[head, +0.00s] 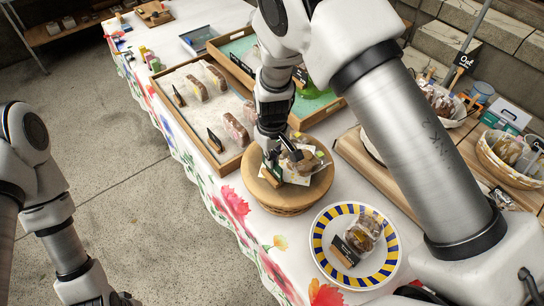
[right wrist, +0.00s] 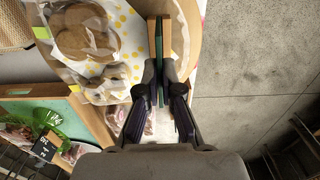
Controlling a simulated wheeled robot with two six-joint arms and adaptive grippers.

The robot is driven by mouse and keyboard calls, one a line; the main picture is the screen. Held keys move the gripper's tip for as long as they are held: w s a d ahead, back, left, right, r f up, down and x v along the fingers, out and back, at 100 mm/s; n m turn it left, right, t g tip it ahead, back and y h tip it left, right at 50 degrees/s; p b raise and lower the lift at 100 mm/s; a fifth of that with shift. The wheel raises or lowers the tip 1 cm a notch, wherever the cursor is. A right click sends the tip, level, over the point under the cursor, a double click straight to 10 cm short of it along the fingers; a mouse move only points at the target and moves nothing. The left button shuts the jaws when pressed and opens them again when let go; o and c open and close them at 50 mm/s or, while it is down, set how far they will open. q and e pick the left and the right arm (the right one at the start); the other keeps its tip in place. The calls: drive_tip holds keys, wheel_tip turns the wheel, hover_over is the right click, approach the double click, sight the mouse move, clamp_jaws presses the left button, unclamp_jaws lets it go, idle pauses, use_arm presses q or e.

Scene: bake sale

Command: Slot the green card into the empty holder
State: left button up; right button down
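My right gripper (head: 280,152) is low over a round wooden stand (head: 289,203). In the right wrist view its fingertips (right wrist: 160,72) close from both sides on a thin dark green card (right wrist: 159,52), seen edge-on. A pale wooden holder (right wrist: 151,34) stands on the stand right beside the card; it also shows in the head view (head: 272,173). Card and holder overlap in view, and I cannot tell whether the card is in the slot. My left gripper (head: 112,298) is at the bottom left, partly cut off, away from the table.
Bagged cookies (right wrist: 90,45) lie on the stand close to the fingers. A blue-and-yellow striped plate (head: 320,265) with a bagged item and a black card stands in front. Wooden trays (head: 246,160) lie behind, and a wooden board (head: 367,165) with a basket (head: 512,177) is at right.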

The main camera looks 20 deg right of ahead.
drive_tip(key=shift+f+b, duration=0.7)
drive_tip(key=shift+f, duration=0.55)
drive_tip(key=c, duration=1.2)
unclamp_jaws()
drive_tip(key=shift+c, duration=0.2)
wheel_tip(320, 180, up, 12)
drive_tip(key=shift+r, duration=0.1)
